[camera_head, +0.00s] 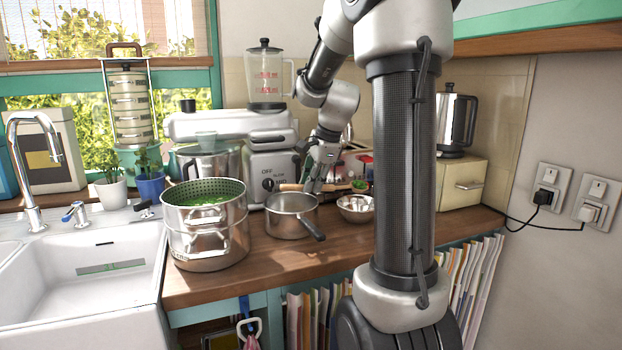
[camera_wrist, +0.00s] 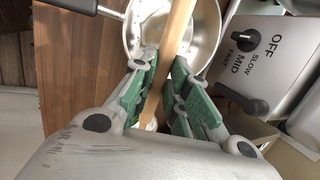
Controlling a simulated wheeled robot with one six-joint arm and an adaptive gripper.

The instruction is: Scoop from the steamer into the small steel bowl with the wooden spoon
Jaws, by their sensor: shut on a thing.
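My gripper (camera_head: 316,184) is shut on the wooden spoon (camera_head: 291,187), which lies nearly level above the counter. In the wrist view the spoon's handle (camera_wrist: 178,32) passes between the green finger pads. A small green patch (camera_head: 360,184) shows at the spoon's right end, just above the small steel bowl (camera_head: 356,208); I cannot tell for sure that it lies in the spoon. The bowl stands upright on the counter, its inside only partly visible. The steamer (camera_head: 206,238) stands at the left, its perforated top holding green food (camera_head: 203,200).
A steel saucepan (camera_head: 291,222) stands between steamer and bowl, its dark handle pointing to the front right. A grey mixer machine (camera_head: 271,168) and a blender jug (camera_head: 265,85) are behind. A kettle (camera_head: 456,120) stands on a cream box (camera_head: 460,183) at right. The sink (camera_head: 85,285) is at left.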

